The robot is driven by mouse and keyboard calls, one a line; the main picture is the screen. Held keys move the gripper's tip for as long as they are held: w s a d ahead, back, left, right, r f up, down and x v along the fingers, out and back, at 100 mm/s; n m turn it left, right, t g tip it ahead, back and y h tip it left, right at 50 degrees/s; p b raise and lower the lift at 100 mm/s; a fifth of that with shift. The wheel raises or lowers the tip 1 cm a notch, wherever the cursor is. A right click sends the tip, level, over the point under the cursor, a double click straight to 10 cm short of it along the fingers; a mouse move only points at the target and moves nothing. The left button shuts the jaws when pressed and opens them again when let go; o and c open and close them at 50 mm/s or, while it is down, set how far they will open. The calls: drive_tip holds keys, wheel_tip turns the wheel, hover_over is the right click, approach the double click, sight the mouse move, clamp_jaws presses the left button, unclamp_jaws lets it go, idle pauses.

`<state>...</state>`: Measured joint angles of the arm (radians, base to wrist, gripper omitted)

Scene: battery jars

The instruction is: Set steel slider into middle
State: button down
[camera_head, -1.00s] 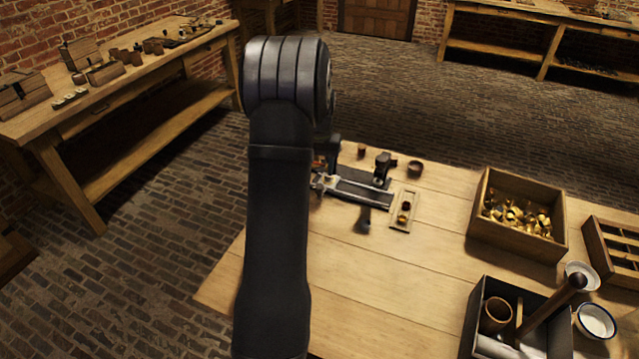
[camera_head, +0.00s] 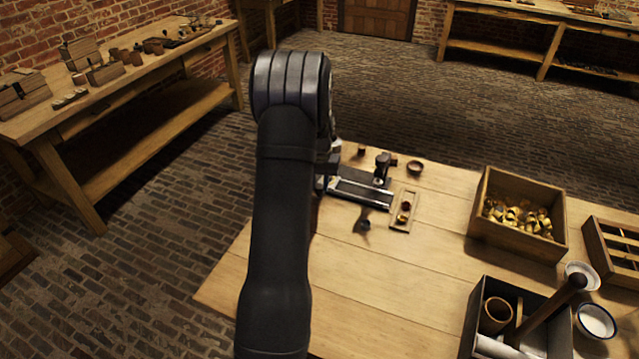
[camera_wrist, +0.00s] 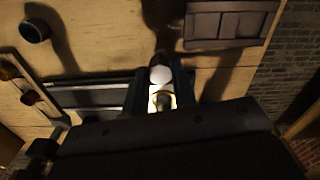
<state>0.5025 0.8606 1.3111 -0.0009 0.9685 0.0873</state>
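The slide device, with dark plates and bright metal rails (camera_head: 362,190), lies on the wooden table; its rails also show in the wrist view (camera_wrist: 85,97). My gripper (camera_wrist: 160,88) is at the right end of these rails in the wrist view, its two dark fingers apart. Between them are a pale, shiny round piece (camera_wrist: 160,75) and a brass-rimmed piece (camera_wrist: 162,101), perhaps the steel slider and its knob. I cannot tell whether the fingers press on them. In the head view my arm hides the gripper and the left end of the device.
A dark upright post (camera_head: 382,165) stands at the device's far end. A small wooden tray (camera_head: 403,212) with coloured bits lies beside it. A small bowl (camera_head: 415,167) is behind. A box of brass parts (camera_head: 480,225) and a black bin (camera_head: 470,325) stand right. The table's front middle is clear.

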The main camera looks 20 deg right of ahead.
drive_tip(key=s+d, duration=0.5)
drive_tip(key=shift+s+d, duration=0.3)
drive_tip(key=shift+d, duration=0.05)
drive_tip(key=c, duration=1.2)
unclamp_jaws()
drive_tip(key=shift+o, duration=0.2)
wheel_tip(320, 180, up, 17)
drive_tip(key=shift+r, duration=0.2)
